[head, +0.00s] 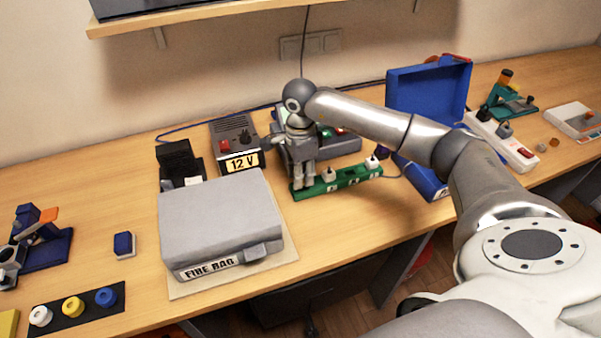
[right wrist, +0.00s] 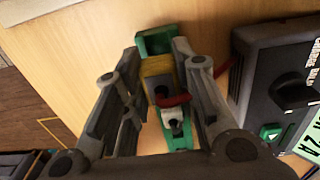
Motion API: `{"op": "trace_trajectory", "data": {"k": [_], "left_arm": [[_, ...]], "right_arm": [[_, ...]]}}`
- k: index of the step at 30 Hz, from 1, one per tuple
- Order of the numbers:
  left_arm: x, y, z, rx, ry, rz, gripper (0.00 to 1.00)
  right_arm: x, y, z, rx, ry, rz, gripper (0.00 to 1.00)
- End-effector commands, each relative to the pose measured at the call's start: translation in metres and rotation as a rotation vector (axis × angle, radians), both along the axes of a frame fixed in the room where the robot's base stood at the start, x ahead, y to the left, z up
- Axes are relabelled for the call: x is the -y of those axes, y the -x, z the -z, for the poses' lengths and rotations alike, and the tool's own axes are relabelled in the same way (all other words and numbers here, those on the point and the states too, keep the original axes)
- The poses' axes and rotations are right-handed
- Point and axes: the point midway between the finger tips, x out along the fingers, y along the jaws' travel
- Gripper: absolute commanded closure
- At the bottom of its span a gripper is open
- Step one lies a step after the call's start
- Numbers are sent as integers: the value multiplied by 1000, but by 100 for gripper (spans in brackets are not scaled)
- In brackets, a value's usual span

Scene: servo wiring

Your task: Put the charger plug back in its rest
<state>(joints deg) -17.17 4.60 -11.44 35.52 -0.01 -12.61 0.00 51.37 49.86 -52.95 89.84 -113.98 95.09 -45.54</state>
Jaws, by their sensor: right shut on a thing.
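My right gripper (head: 304,184) points down at the left end of the green rest strip (head: 349,179), in front of the grey charger. In the right wrist view the gripper (right wrist: 160,72) is shut on the charger plug (right wrist: 157,66), a yellow block with a red lead beside it. The plug is over the green strip (right wrist: 155,43); I cannot tell whether it is seated in it. In the head view the fingers hide the plug. White plugs (head: 372,162) stand on the strip to the right of the gripper. My left gripper is not in view.
The charger (right wrist: 280,85) with knob and green button stands close by the fingers. A 12 V supply (head: 233,142) and a grey fire bag box (head: 215,215) are to the left. An open blue case (head: 428,98) stands right. The table front of the strip is clear.

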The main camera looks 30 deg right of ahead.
Motion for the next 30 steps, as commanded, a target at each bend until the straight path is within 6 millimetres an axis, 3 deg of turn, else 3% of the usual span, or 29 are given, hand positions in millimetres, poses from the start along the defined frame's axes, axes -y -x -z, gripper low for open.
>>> {"op": "trace_trajectory", "data": {"k": [30], "left_arm": [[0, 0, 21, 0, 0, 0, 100]], "right_arm": [[0, 0, 26, 0, 0, 0, 100]]}}
